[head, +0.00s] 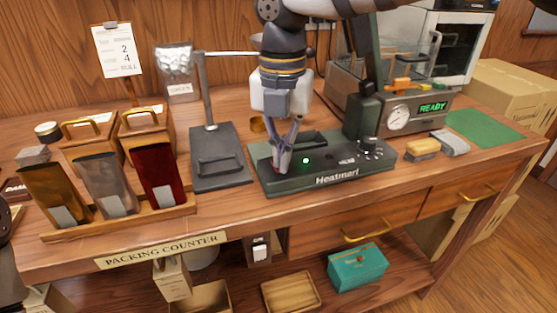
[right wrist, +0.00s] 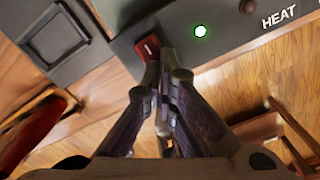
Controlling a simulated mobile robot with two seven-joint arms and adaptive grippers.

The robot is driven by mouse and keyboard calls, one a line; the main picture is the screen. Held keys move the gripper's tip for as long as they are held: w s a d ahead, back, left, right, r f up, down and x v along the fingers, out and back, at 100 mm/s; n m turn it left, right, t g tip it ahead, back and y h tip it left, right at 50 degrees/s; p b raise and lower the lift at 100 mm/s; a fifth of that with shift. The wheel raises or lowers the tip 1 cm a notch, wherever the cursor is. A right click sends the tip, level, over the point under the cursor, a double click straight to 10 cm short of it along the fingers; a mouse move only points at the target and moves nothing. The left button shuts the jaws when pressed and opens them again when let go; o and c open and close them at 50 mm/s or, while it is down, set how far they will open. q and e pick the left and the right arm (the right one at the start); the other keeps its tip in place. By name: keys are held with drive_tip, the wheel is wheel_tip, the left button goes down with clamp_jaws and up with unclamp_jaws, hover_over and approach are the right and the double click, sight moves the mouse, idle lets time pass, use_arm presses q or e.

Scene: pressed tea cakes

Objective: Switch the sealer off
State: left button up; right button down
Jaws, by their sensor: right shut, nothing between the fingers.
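The sealer (head: 345,178) is a long dark green machine on the counter, with its upright arm raised at the right. Its green light (head: 306,161) is lit, and the light also shows in the right wrist view (right wrist: 200,31). My right gripper (head: 282,170) is shut and empty, pointing down over the left end of the sealer. In the right wrist view, a red rocker switch (right wrist: 146,47) lies right at the fingertips (right wrist: 161,57), partly hidden by them. I cannot tell whether they touch it.
A dark scale-like stand (head: 220,172) is close left of the sealer. A rack (head: 120,223) holds gold, silver and red pouches. A machine showing READY (head: 432,107) stands behind at right. A yellow block (head: 423,147) lies right of the sealer.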

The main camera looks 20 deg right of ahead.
drive_tip(key=shift+f, duration=0.3)
wheel_tip(320, 180, up, 5)
drive_tip(key=shift+r+p, duration=0.1)
drive_tip(key=shift+p, duration=0.2)
drive_tip(key=shift+r, duration=0.95)
use_arm(q)
drive_tip(key=shift+w+r+t, duration=0.3)
drive_tip(key=shift+w+r, duration=0.2)
drive_tip(key=shift+w, duration=0.05)
use_arm(e)
drive_tip(key=shift+f, duration=0.1)
